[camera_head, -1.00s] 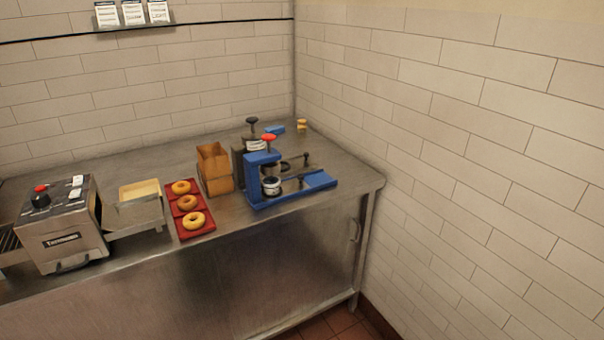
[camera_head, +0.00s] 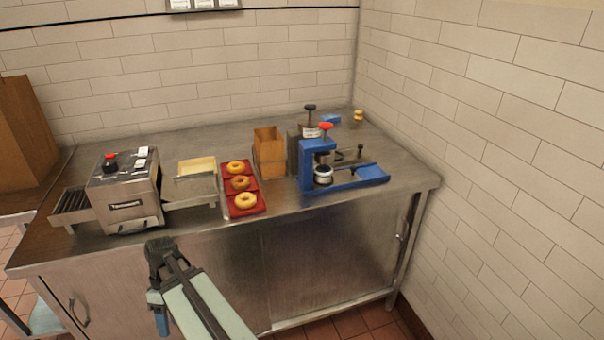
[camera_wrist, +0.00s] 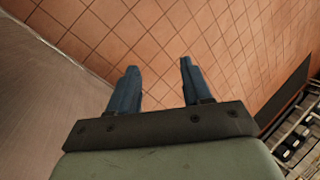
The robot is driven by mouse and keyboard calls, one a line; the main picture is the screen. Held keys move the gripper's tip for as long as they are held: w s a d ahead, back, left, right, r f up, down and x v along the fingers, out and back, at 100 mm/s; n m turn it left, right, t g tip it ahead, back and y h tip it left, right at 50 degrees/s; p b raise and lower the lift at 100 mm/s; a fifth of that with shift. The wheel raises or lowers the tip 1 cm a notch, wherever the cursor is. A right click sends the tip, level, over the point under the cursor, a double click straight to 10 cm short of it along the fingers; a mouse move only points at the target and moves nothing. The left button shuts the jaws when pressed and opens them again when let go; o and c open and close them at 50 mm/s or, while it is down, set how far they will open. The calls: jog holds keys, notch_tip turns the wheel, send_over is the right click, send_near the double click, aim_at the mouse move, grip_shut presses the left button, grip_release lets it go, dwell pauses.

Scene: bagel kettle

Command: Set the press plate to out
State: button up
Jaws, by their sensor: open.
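A blue press (camera_head: 309,167) with a red knob (camera_head: 326,126) on top stands at the right of the steel counter. Its blue base (camera_head: 362,177) extends to the right, with a dark lever above it. A round metal plate or cup (camera_head: 323,174) sits under the press head; whether it is in or out is too small to tell. My gripper shows in the wrist view (camera_wrist: 157,90), open and empty, over the tiled floor. In the head view my arm reaches up from the bottom, in front of the counter and well away from the press. The press is not in the wrist view.
A red tray (camera_head: 260,206) with three bagels lies left of the press, beside a wooden box (camera_head: 268,157). A toaster (camera_head: 125,190) and a pale container (camera_head: 197,178) stand farther left. A second device with a black knob (camera_head: 310,108) stands behind the press. The wall closes off the right.

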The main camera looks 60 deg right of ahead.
jog(key=s+d+r+n+t+h, duration=0.25)
jog(key=d+r+t, duration=0.35)
jog(key=d+r, duration=2.1)
jog(key=s+d+r+m+t+h, duration=0.1)
jog(key=s+d+r+h, duration=0.1)
jog(key=s+d+r, duration=0.65)
jog(key=s+d+r+t+h, duration=0.1)
jog(key=s+d+r+h, duration=0.1)
jog(key=s+d+r, duration=0.65)
jog(key=m+g+y, duration=0.1)
jog(key=m+y, duration=0.1)
jog(key=m, duration=0.3)
send_over(354, 166)
jog(key=s, duration=0.6)
notch_tip(354, 166, down, 11)
jog(key=x, duration=1.3)
jog(key=shift+w+a, duration=0.15)
jog(key=shift+w, duration=0.1)
